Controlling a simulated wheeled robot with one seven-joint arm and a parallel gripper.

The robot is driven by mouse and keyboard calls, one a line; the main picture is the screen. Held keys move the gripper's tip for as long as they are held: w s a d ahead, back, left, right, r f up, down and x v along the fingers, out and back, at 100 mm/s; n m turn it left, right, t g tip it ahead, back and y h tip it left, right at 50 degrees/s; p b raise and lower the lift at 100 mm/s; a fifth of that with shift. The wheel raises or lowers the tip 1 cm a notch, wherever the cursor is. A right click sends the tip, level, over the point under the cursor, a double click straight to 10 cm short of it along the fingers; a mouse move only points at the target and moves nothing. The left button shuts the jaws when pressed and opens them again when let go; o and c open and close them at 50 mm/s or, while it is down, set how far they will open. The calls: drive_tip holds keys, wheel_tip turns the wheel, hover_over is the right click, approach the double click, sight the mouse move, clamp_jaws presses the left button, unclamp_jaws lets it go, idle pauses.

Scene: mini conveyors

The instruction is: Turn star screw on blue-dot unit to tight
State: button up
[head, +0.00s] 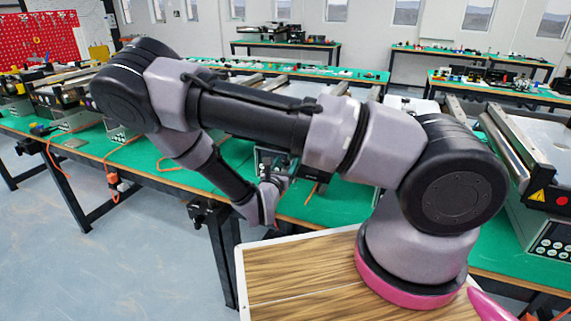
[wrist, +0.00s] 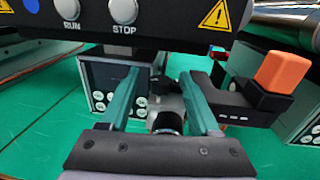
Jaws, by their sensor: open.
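The blue-dot unit (wrist: 95,22) fills the top of the wrist view as a dark panel with a blue dot (wrist: 31,5) at its left end and RUN and STOP buttons. My gripper (wrist: 158,76) is open, its two teal fingers reaching below this panel. A dark round knob with a grey part, probably the star screw (wrist: 166,122), shows between the fingers, with a gap on both sides. Its star shape is not clear. In the head view my gripper (head: 272,190) is small at the bench's front edge, and the screw cannot be made out there.
A black bracket with an orange block (wrist: 281,71) stands close right of the fingers. Grey boxes with round buttons (wrist: 100,85) stand behind. The green bench top (wrist: 40,125) is clear at left. Other conveyors (head: 525,150) line the bench in the head view.

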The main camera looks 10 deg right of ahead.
clamp_jaws()
drive_tip(key=shift+m+g+h, duration=0.3)
drive_tip(key=shift+h, duration=0.1)
drive_tip(key=m+g+h, duration=0.3)
drive_tip(key=h, duration=0.1)
drive_tip(key=shift+w+a, duration=0.1)
drive_tip(key=m+g+h, duration=0.2)
drive_tip(key=m+g, duration=0.1)
drive_tip(key=g, duration=0.1)
drive_tip(key=m+g+h, duration=0.1)
drive_tip(key=m+g, duration=0.1)
drive_tip(key=g, duration=0.2)
drive_tip(key=shift+m+h, duration=0.4)
drive_tip(key=m+g, duration=0.2)
drive_tip(key=g, duration=0.2)
drive_tip(key=m+g, duration=0.3)
drive_tip(key=g, duration=0.1)
drive_tip(key=shift+m+g+y, duration=0.65)
drive_tip(key=shift+m+g, duration=0.4)
drive_tip(key=shift+g, duration=0.4)
drive_tip(key=shift+m+g+y, duration=0.65)
drive_tip(key=shift+m+g, duration=0.4)
drive_tip(key=shift+g, duration=0.4)
